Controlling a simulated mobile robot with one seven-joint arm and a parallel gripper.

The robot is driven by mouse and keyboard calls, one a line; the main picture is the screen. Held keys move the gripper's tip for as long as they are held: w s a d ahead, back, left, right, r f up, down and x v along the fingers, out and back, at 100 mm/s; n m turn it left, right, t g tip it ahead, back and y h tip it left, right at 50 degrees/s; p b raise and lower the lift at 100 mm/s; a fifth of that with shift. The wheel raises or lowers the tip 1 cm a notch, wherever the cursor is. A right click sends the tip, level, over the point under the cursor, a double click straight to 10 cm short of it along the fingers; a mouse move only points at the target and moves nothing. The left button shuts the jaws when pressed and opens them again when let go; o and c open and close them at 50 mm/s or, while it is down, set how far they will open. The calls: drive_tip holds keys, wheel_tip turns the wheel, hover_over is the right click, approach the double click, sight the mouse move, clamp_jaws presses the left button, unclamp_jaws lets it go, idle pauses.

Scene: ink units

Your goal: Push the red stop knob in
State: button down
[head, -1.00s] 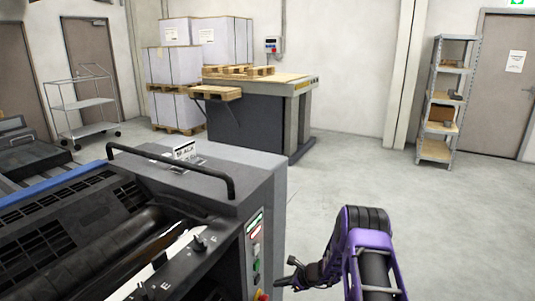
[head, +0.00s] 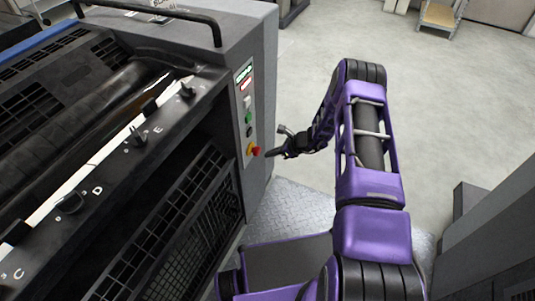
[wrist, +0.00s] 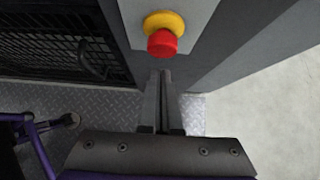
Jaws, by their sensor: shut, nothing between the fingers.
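The red stop knob (head: 256,151) sits on a yellow collar low on the control panel at the end of the dark press. In the wrist view the red knob (wrist: 162,43) stands out from its yellow collar (wrist: 164,22), near the top middle. My gripper (head: 270,154) is shut and empty, with its tips just right of the knob in the head view. In the wrist view my gripper's fingers (wrist: 161,76) lie together and point up at the knob, their tips just below it. I cannot tell whether they touch it.
The panel (head: 245,110) carries several other buttons above the knob, including a green one (head: 248,117). A black handrail (head: 150,12) runs along the press top. A metal tread plate (head: 290,208) lies below. Grey units stand at the right edge (head: 485,240). Open floor lies beyond my arm.

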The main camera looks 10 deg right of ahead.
drive_tip(key=f+p+v, duration=0.1)
drive_tip(key=v, duration=1)
drive_tip(key=shift+s+d, duration=0.35)
drive_tip(key=shift+d, duration=0.05)
